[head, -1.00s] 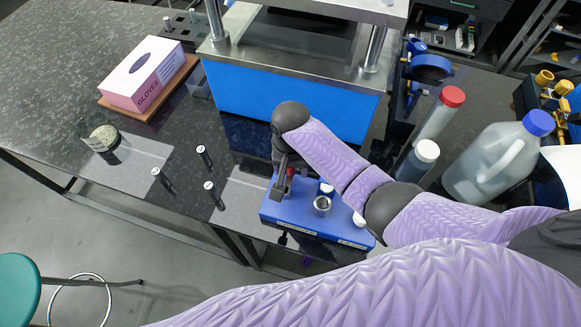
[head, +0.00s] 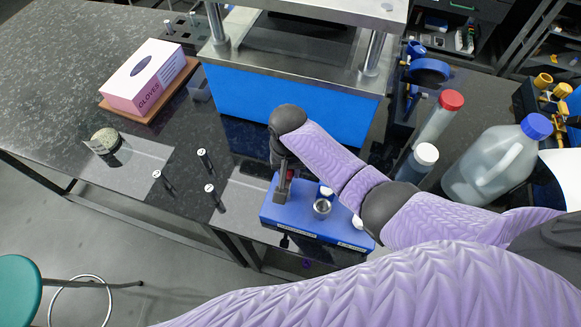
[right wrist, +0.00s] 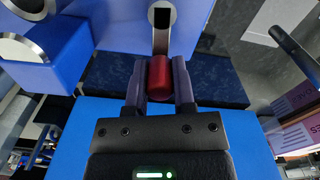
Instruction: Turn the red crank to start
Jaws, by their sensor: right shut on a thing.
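The red crank knob (right wrist: 159,76) sits between the two fingers of my right gripper (right wrist: 159,90) in the right wrist view, and the fingers are shut on it. A metal crank arm (right wrist: 161,28) runs from the knob up to the blue device. In the head view, my right gripper (head: 283,185) reaches down at the left end of the blue device (head: 305,222). The knob is mostly hidden there. A round metal well (head: 322,207) is on top of the device. My left gripper is not in view.
A large blue-and-steel press (head: 285,100) stands behind. Several small vials (head: 204,158) stand left of the device. A glove box (head: 146,76) is at the back left. Bottles and a jug (head: 492,160) stand at the right.

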